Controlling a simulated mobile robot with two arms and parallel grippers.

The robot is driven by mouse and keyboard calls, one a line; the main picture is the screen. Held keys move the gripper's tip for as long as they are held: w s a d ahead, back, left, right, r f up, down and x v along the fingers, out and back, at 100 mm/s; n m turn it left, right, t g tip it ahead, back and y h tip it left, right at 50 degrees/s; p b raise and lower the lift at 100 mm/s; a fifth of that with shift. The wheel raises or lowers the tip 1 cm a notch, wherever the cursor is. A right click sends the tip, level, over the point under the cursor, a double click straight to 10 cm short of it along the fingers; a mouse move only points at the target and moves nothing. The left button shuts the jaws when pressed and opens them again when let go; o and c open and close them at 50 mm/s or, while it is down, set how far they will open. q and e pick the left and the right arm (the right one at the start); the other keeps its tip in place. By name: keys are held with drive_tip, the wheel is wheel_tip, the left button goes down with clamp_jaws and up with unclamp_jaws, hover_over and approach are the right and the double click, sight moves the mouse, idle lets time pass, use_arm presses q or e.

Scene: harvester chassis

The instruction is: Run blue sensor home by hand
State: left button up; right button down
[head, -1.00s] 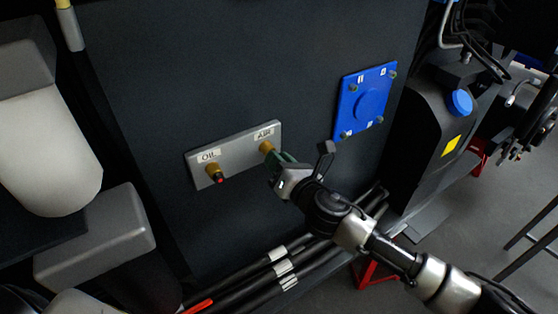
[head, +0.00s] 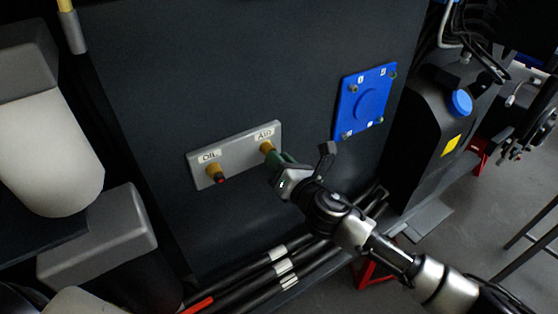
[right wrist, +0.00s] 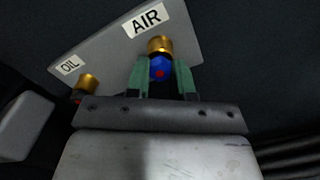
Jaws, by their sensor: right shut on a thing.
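The blue sensor (right wrist: 160,69), with a red mark on its end, sits at the brass AIR fitting (right wrist: 160,45) in the right wrist view. My right gripper (right wrist: 161,74) is shut on the sensor, with one green finger on each side. In the head view the right gripper (head: 276,158) reaches the AIR fitting (head: 267,147) on the grey plate (head: 238,153) and hides the sensor. I cannot tell how deep the sensor sits in the fitting. My left gripper is not in view.
The OIL fitting (head: 213,170), with a dark, red-marked piece in it, is left of AIR on the same plate. A blue plate (head: 371,103) with several knobs is on the dark panel to the upper right. Dark hoses (head: 285,263) run below. The panel around the plate is clear.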

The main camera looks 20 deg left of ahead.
drive_tip(key=m+p, duration=0.2)
drive_tip(key=m, duration=0.9)
drive_tip(key=shift+f+m+p, duration=0.1)
drive_tip(key=shift+m+p, duration=0.3)
drive_tip(key=c, duration=0.9)
unclamp_jaws()
drive_tip(key=shift+c, duration=1.1)
drive_tip(key=shift+p+v, duration=0.7)
drive_tip(key=shift+v, duration=0.35)
